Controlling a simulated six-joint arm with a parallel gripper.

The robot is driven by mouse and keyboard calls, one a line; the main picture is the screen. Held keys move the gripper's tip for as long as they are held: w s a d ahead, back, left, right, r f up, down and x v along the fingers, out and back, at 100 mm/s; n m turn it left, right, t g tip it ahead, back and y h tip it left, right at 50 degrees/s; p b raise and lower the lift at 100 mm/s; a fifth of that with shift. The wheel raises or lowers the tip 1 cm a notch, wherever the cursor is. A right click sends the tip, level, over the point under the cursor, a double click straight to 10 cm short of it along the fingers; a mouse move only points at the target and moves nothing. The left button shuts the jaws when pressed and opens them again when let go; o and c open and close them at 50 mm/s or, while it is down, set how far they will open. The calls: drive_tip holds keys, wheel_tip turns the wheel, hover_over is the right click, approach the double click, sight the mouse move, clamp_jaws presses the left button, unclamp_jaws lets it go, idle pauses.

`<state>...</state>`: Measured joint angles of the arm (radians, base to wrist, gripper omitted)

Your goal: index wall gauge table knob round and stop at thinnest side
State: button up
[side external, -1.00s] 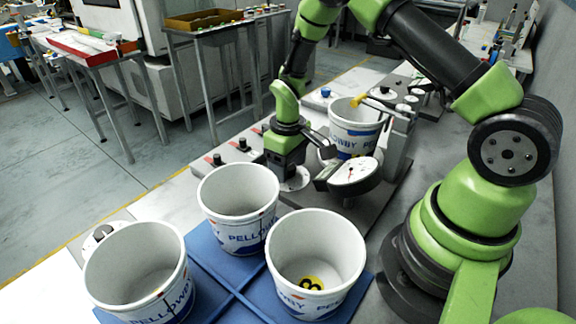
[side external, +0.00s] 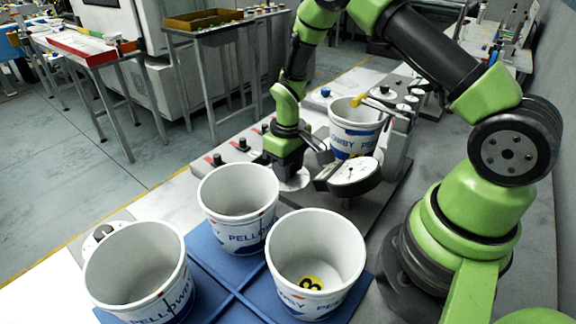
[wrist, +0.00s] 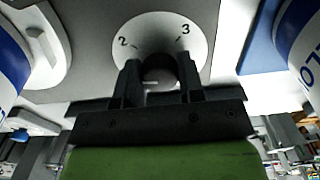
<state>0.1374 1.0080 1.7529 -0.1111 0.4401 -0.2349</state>
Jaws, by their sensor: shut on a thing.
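My gripper (wrist: 157,78) is shut on the dark knob (wrist: 160,70), with a finger on each side of it. The knob stands on a round white dial plate (wrist: 150,25) showing the numbers 2 and 3. In the side external view my gripper (side external: 288,164) is down over this plate (side external: 295,181) and hides the knob. A white tub (side external: 350,143) with blue lettering stands upright at the gauge. A round white gauge face (side external: 352,171) with a red needle sits in front of it; its reading is too small to tell.
Several white tubs stand near the front, two being the middle tub (side external: 240,200) and the right tub (side external: 316,250) on a blue divided mat (side external: 238,292). A yellow-tipped arm (side external: 358,101) reaches over the gauged tub. Small black knobs (side external: 242,144) line the bench's left side.

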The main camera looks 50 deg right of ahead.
drive_tip(key=m, duration=0.6)
idle(0.3)
drive_tip(key=shift+m, duration=0.3)
drive_tip(key=o, duration=0.9)
drive_tip(key=shift+r, duration=0.1)
wheel_tip(320, 180, up, 10)
drive_tip(key=shift+f, duration=0.1)
